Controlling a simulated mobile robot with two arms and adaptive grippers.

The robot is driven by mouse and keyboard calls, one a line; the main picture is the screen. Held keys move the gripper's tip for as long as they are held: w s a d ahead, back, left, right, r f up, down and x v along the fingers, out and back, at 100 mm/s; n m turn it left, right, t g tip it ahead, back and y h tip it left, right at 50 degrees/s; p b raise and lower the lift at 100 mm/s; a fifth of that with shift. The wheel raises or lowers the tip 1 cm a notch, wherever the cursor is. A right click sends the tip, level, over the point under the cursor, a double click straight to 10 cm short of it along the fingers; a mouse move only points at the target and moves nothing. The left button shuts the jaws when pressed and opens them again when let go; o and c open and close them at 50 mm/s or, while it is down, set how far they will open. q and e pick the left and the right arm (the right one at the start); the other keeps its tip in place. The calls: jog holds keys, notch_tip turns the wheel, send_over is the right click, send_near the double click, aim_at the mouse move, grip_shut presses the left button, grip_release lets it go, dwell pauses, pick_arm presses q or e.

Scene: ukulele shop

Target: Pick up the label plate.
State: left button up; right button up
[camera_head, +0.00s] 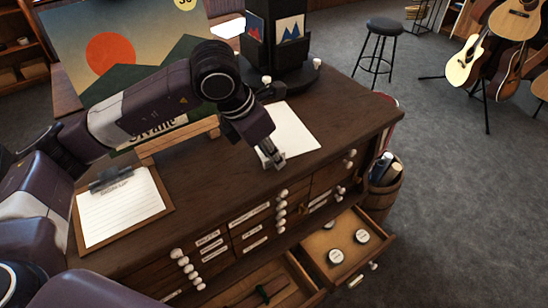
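My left gripper (272,160) points down over the dark wooden counter, at the left edge of a white sheet (297,138). Its fingertips look close together, but I cannot tell whether they are open or shut or whether anything is between them. I cannot single out a separate label plate on the counter; one could be hidden at the fingertips. White label strips (249,215) sit on the drawer fronts, and another pale strip (355,281) is on an open drawer's front. My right gripper is not in view.
A clipboard (165,195) lies at the counter's left. A large picture (75,60) and a dark display stand (290,75) stand behind. Two drawers are pulled out; the right one (322,240) holds small round tins. A stool (380,35) and guitars (465,62) stand beyond.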

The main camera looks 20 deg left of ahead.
pick_arm(q)
grip_shut()
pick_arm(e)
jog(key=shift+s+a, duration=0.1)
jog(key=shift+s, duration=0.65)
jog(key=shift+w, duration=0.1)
